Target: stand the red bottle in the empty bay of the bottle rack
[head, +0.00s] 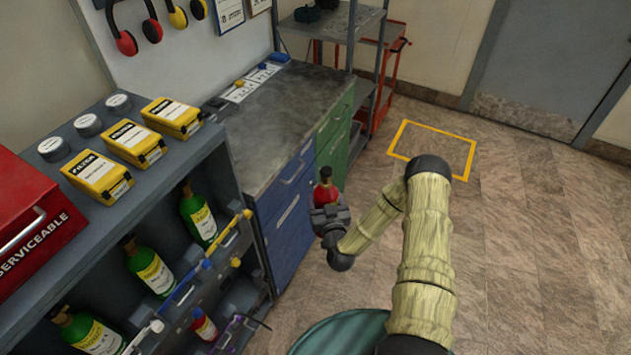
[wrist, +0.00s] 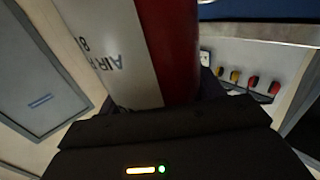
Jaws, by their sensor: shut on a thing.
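My gripper (head: 330,214) is shut on a red bottle (head: 325,192), which stands roughly upright in the air before the blue drawers. In the wrist view the red bottle (wrist: 178,50) is close up, with a white label, above the dark gripper body (wrist: 175,125); the fingertips are hidden. The grey bottle rack (head: 222,178) is at the left, apart from my gripper. Several green bottles (head: 152,270) lean in its upper row. Another red-and-white bottle (head: 204,326) sits in the lower row. I cannot make out which bay is empty.
Coloured latches and bars (head: 205,268) stick out along the rack's front. Yellow boxes (head: 133,142) and a red case (head: 30,225) sit on its top. A workbench (head: 270,115) stands behind. The floor to the right (head: 540,230) is clear.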

